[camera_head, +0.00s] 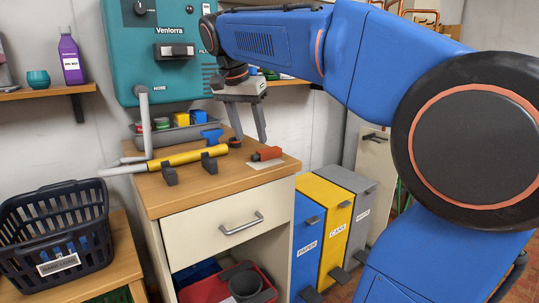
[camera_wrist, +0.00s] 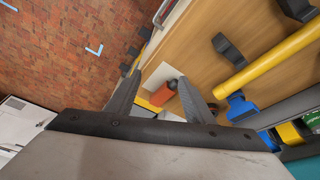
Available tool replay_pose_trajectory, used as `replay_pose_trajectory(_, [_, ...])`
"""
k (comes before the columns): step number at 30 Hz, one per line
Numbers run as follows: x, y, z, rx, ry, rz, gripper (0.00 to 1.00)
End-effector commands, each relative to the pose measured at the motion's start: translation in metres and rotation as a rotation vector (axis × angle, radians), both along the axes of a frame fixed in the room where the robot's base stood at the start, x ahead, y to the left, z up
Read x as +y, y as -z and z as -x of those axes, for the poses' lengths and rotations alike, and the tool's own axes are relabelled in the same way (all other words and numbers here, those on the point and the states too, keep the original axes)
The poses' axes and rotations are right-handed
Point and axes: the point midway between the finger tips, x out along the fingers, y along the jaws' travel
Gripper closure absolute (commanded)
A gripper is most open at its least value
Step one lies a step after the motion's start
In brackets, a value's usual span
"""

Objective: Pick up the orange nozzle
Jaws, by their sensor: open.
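The orange nozzle (camera_head: 267,153) lies on its side on a pale flat card on the wooden counter, near its right edge; its end facing left looks dark. In the wrist view the nozzle (camera_wrist: 187,100) shows close to the inner side of the right finger, partly hidden by it. My gripper (camera_head: 250,139) is open and empty, pointing down above the counter just behind and left of the nozzle. In the wrist view my gripper (camera_wrist: 160,78) has its fingers spread, with the card (camera_wrist: 160,74) visible between them. I see no contact with the nozzle.
A yellow tube (camera_head: 187,157) rests in black holders left of the nozzle. A blue piece (camera_head: 212,136) and a grey tray (camera_head: 176,136) sit behind. A teal wall unit (camera_head: 160,78) rises at the back. Bins (camera_head: 323,205) stand right of the counter; a dark basket (camera_head: 60,215) is left.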

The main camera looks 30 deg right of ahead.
Motion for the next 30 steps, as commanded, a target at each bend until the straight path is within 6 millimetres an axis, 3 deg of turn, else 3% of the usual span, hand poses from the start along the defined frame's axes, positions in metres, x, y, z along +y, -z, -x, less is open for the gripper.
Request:
replay_pose_trajectory(1, [-0.004, -0.010, -0.015, -0.001, 0.060, 0.007, 0.52])
replay_pose_trajectory(7, [-0.017, -0.044, -0.055, -0.023, 0.301, 0.038, 0.52])
replay_pose_trajectory(15, [-0.024, -0.062, -0.077, -0.043, 0.457, 0.062, 0.52])
replay_pose_trajectory(20, [-0.030, -0.049, -0.077, -0.042, 0.466, 0.063, 0.52])
replay_pose_trajectory(30, [-0.053, 0.007, -0.077, -0.042, 0.464, 0.062, 0.52])
